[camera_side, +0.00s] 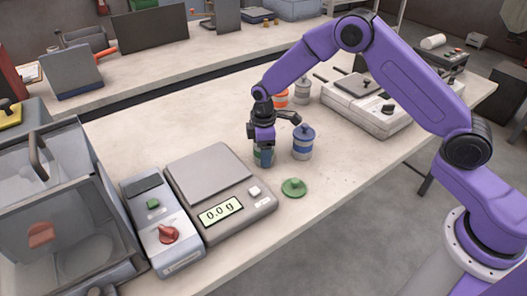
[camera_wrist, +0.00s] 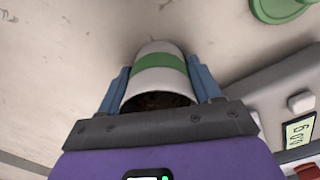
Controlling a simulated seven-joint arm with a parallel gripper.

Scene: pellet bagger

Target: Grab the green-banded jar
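The green-banded jar (camera_wrist: 160,72) is white with a green band; its top is open and dark contents show inside. In the side view the jar (camera_side: 263,157) stands at the table, mostly hidden under my gripper (camera_side: 262,150). In the wrist view my gripper's blue fingers (camera_wrist: 160,85) lie along both sides of the jar and appear to touch it. A green lid (camera_side: 294,187) with a knob lies on the table, apart from the jar; it also shows at the wrist view's upper right (camera_wrist: 280,8).
A blue-banded lidded jar (camera_side: 303,142) stands close at right. Orange (camera_side: 281,98) and grey (camera_side: 302,91) jars stand behind. A scale (camera_side: 209,176) reading 0.0 g is at left, beside a control box (camera_side: 161,225). A sealer-like machine (camera_side: 367,103) is at the back right.

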